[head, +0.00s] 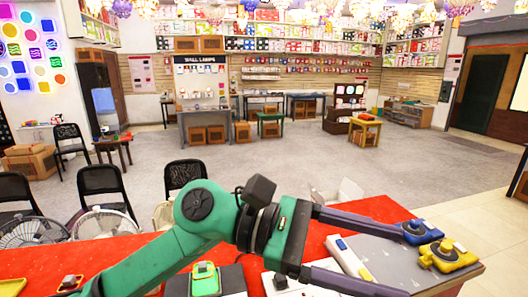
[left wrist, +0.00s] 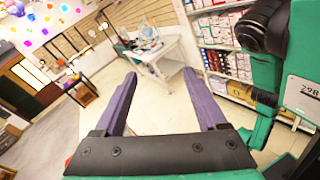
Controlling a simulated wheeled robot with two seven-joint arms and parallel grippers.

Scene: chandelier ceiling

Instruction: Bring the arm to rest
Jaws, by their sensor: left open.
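My left arm (head: 160,251), green with black joints, reaches in from the left over the red-topped table. My left gripper (head: 407,264) points right, with its two purple fingers spread wide apart. It also shows in the left wrist view (left wrist: 160,80), with nothing held between the fingers. In the head view the fingers lie across the picture in front of a grey board; their height above it is hard to tell. My right gripper is not in view.
On the red table (head: 385,209) a blue device (head: 416,232) and a yellow device (head: 447,256) appear close to the fingertips. A white strip (head: 349,258) and a green item (head: 205,279) lie nearer. Black chairs (head: 103,184) and fans stand beyond; the grey floor behind is open.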

